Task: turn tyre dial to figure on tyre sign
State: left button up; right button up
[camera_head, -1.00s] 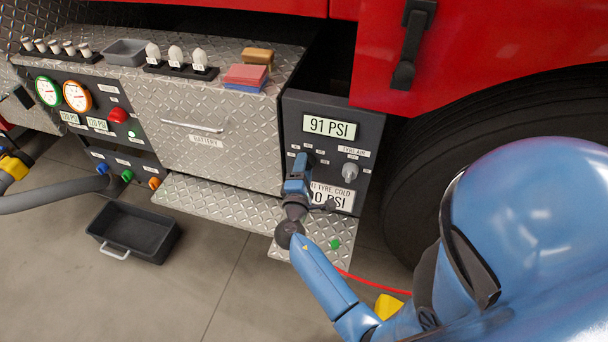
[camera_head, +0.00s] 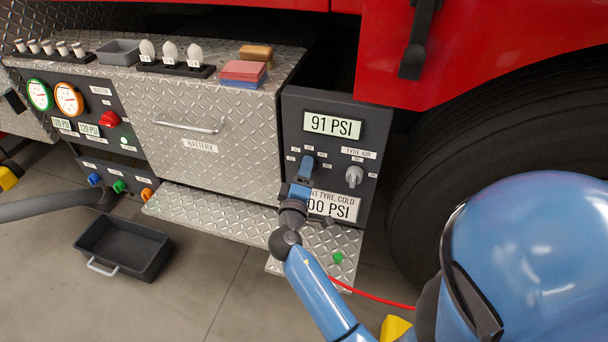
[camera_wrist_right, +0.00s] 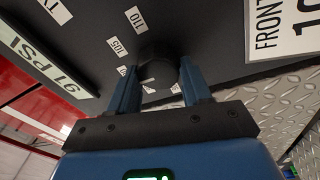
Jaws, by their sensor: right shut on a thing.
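The tyre dial is a dark round knob on the black tyre panel (camera_head: 293,110), ringed by small labels. In the right wrist view the dial (camera_wrist_right: 157,68) sits between the two blue fingers of my right gripper (camera_wrist_right: 160,88), which is shut on it; labels 105 and 110 show beside it. In the head view my right gripper (camera_head: 302,178) covers most of the dial. The display (camera_head: 332,124) above reads 91 PSI. My left gripper is out of view.
A grey knob (camera_head: 354,176) labelled tyre air stands right of the dial. A diamond-plate step (camera_head: 240,215) runs below, with a red hose (camera_head: 375,298) near its right end. The big tyre (camera_head: 480,140) is close on the right. A black bin (camera_head: 125,249) lies on the floor.

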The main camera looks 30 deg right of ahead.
jog(key=o, duration=1.1)
jog(key=shift+c, duration=0.2)
jog(key=v, duration=1.1)
jog(key=shift+p, duration=0.4)
jog(key=shift+w, duration=0.1)
